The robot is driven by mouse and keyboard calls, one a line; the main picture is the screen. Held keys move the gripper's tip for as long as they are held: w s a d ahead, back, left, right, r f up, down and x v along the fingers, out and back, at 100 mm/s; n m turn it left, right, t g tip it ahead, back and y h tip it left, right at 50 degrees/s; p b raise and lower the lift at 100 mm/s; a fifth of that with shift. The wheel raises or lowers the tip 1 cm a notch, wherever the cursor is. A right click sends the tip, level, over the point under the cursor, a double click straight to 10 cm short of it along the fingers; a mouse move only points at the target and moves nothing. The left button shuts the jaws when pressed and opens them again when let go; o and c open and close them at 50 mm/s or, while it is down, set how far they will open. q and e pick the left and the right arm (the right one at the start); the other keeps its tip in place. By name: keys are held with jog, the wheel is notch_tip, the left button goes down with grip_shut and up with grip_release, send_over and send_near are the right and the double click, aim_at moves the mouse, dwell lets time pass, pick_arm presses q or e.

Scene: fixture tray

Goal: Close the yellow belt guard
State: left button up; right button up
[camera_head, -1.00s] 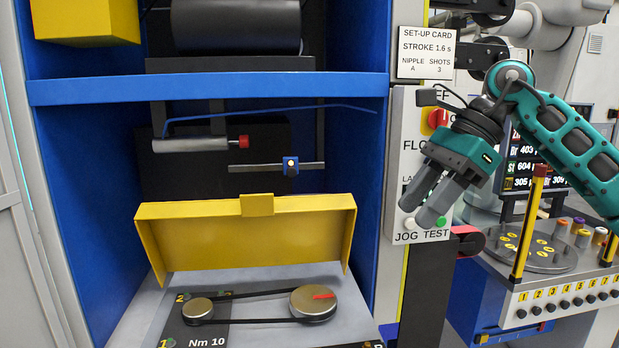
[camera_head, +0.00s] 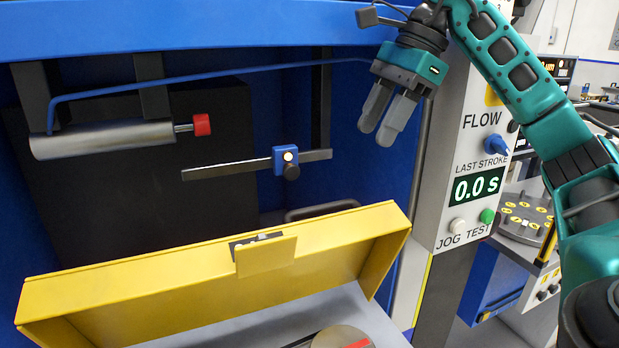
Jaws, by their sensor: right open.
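The yellow belt guard (camera_head: 160,290) stands raised and open at the back of the grey bench surface, with a yellow tab (camera_head: 265,255) at the middle of its top edge. Part of a round pulley with a red mark (camera_head: 345,338) shows in front of it at the bottom edge; the rest of the belt drive is out of frame. My right gripper (camera_head: 382,122) is open and empty, fingers pointing down, above and behind the guard's right end, apart from it. My left gripper is not in view.
A steel cylinder with a red knob (camera_head: 105,138) and a blue slider on a bar (camera_head: 285,162) hang behind the guard. A blue beam (camera_head: 200,28) crosses above. The control panel (camera_head: 470,150) reading 0.0 s stands right of the gripper.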

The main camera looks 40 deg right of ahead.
aim_at(336, 203)
jog(key=b+x, duration=0.1)
jog(key=x, duration=1.1)
jog(key=shift+w+a+f, duration=0.15)
jog(key=shift+w+f, duration=0.1)
jog(key=shift+f, duration=0.1)
grip_shut()
dwell(0.4)
dwell(0.3)
